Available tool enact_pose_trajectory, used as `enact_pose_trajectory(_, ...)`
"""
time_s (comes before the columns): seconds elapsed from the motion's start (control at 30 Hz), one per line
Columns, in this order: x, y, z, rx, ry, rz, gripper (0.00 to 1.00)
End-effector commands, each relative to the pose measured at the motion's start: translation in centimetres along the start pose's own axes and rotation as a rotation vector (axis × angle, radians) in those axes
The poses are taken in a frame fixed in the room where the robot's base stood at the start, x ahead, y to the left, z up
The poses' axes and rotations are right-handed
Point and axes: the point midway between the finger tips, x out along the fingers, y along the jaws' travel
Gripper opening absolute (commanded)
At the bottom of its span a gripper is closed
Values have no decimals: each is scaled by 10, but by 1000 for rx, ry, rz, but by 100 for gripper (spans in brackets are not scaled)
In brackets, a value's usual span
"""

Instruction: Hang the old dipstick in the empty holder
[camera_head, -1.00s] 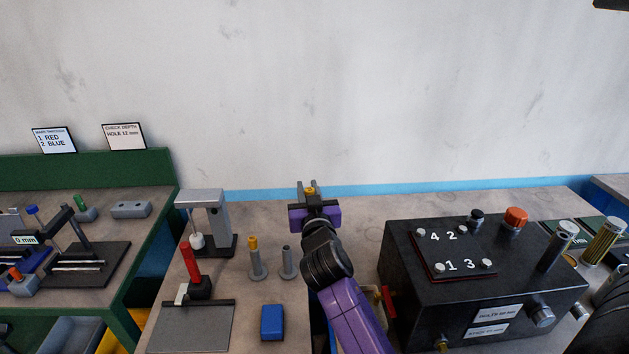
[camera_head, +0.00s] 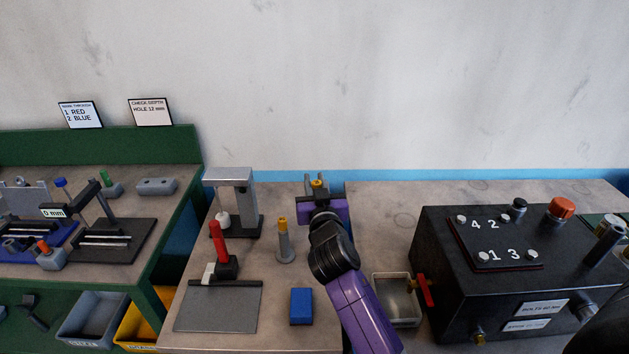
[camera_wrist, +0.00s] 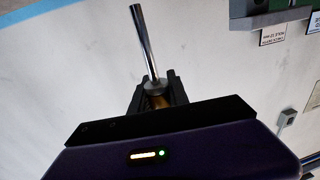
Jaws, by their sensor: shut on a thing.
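My gripper (camera_head: 318,188) is shut on a dipstick, whose orange-yellow handle (camera_head: 317,183) shows between the fingers in the head view. In the wrist view, its bare metal rod (camera_wrist: 144,42) sticks out beyond my gripper (camera_wrist: 157,92), and the brass-coloured handle end (camera_wrist: 157,102) sits between the jaws. A grey holder (camera_head: 285,255) stands on the table to the left of my arm, with another yellow-topped dipstick (camera_head: 282,225) upright in it. The empty holder is hidden behind my arm now. My gripper is up and beyond the holders, near the back of the table.
A grey stand (camera_head: 236,200), a red-handled tool (camera_head: 220,245) and a blue block (camera_head: 301,306) are on the table left of my arm. A black box (camera_head: 470,300) with numbered bolts and a small tray (camera_head: 396,318) are on the right.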

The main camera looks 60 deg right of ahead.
Motion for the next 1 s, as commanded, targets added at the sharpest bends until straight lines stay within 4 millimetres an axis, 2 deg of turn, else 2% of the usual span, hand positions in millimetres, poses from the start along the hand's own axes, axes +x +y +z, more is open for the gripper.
enact_pose_trajectory(0.3, 0, 0, 27, -1, 0, 1, 0)
enact_pose_trajectory(1.0, 0, 0, 73, 0, 0, 0, 0)
